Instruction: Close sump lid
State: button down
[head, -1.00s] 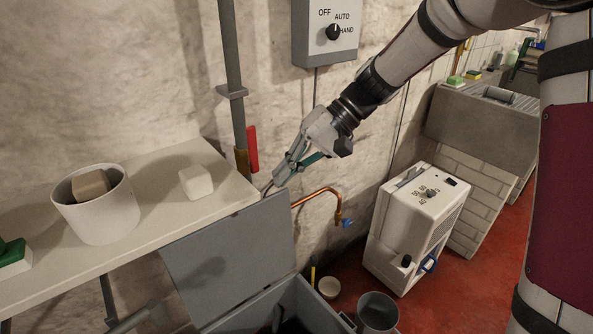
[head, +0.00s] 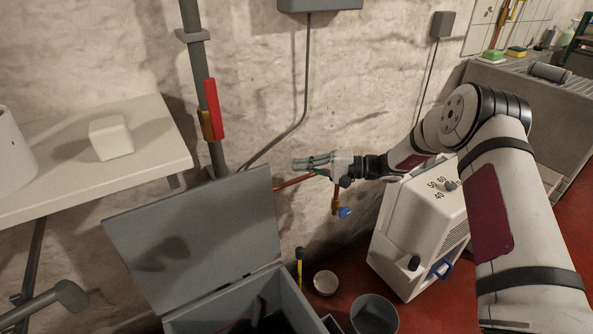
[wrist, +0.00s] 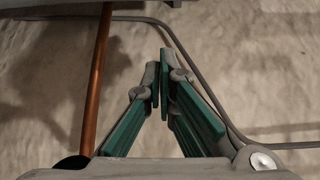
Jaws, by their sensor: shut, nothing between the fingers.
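The grey sump lid (head: 195,240) stands raised at the back of the grey sump box (head: 245,305), leaning toward the wall. The box's opening shows dark inside. My gripper (head: 297,163) is shut and empty, pointing left, beside and a little above the lid's upper right corner. It looks apart from the lid, though the depth between them is hard to judge. In the wrist view the green-padded fingers (wrist: 160,75) meet at their tips in front of the pale wall. A grey edge, perhaps the lid, crosses the top of that view.
A copper pipe (head: 290,182) with a blue tap (head: 345,212) runs behind my gripper; the pipe also shows in the wrist view (wrist: 96,80). A white shelf (head: 60,160) is at left. A white appliance (head: 410,235), a bucket (head: 373,315) and a bowl (head: 325,283) stand right of the box.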

jog(key=s+a+b, duration=0.2)
jog(key=a, duration=0.4)
jog(key=shift+s+a, duration=0.35)
jog(key=shift+d+f, duration=0.1)
